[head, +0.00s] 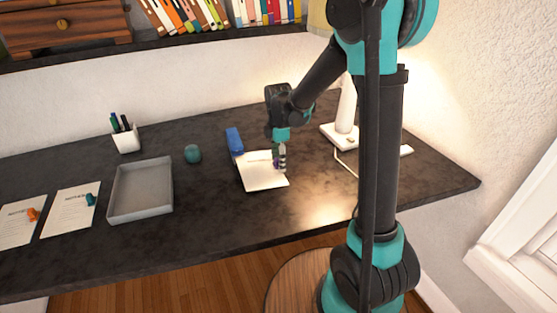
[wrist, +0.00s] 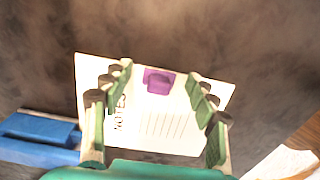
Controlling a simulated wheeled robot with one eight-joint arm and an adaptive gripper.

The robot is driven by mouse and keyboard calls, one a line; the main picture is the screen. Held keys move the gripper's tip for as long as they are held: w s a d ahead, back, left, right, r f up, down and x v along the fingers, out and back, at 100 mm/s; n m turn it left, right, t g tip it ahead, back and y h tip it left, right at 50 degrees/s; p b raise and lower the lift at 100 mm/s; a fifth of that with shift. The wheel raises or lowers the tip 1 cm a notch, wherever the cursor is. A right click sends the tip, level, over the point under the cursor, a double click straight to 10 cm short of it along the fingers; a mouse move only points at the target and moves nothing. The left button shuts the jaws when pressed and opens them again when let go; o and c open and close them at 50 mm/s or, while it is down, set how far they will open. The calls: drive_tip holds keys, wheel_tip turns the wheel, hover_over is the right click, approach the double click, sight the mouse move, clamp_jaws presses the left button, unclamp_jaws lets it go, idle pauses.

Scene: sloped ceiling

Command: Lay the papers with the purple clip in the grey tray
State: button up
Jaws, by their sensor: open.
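My gripper (head: 279,162) is over the papers' right part. In the wrist view its green fingers (wrist: 158,105) are spread, with the clip between and just beyond them and nothing held. In the head view the fingers largely hide the clip. The grey tray (head: 112,206) stands empty on the desk, left of the papers.
A blue stapler-like object (head: 234,141) is beside the papers, and it shows in the wrist view (wrist: 40,138). Papers with orange (head: 33,214) and blue (head: 90,199) clips lie left of the tray. A lamp base (head: 340,137) stands right.

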sight(285, 178)
drive_tip(key=shift+c, duration=0.5)
drive_tip(key=c, duration=1.2)
drive_tip(key=shift+s+d, duration=0.35)
drive_tip(key=shift+s, duration=0.75)
drive_tip(key=shift+s+d, duration=0.35)
drive_tip(key=shift+s, duration=0.8)
drive_tip(key=shift+s+d, duration=0.35)
drive_tip(key=shift+s, duration=0.75)
drive_tip(key=o, duration=1.3)
drive_tip(key=shift+r, duration=0.1)
